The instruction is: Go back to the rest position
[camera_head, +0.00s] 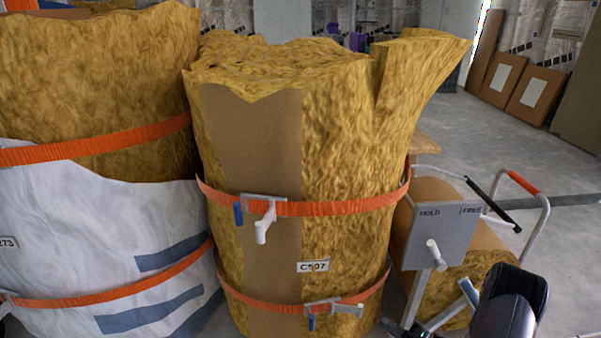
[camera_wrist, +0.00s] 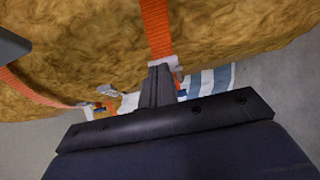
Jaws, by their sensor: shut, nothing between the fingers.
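My gripper (camera_wrist: 158,84) shows in the wrist view with its dark fingers together and nothing between them. Its tips appear close to a metal buckle (camera_wrist: 163,63) on an orange strap (camera_wrist: 156,25); I cannot tell whether they touch. In the head view a dark part of my arm (camera_head: 508,302) stands at the lower right, in front of the panel lift; the fingers cannot be made out clearly there. The grey lift plate (camera_head: 440,235) is marked HOLD and FREE, and a white lever (camera_head: 436,254) stands on it.
A tall insulation roll (camera_head: 340,135) labelled C507 stands in the middle, with an upper strap (camera_head: 335,208) and a lower strap (camera_head: 260,304). A white-wrapped roll (camera_head: 90,220) stands at left. Boxes (camera_head: 535,95) lean at the back right. Floor (camera_head: 455,125) behind the lift is clear.

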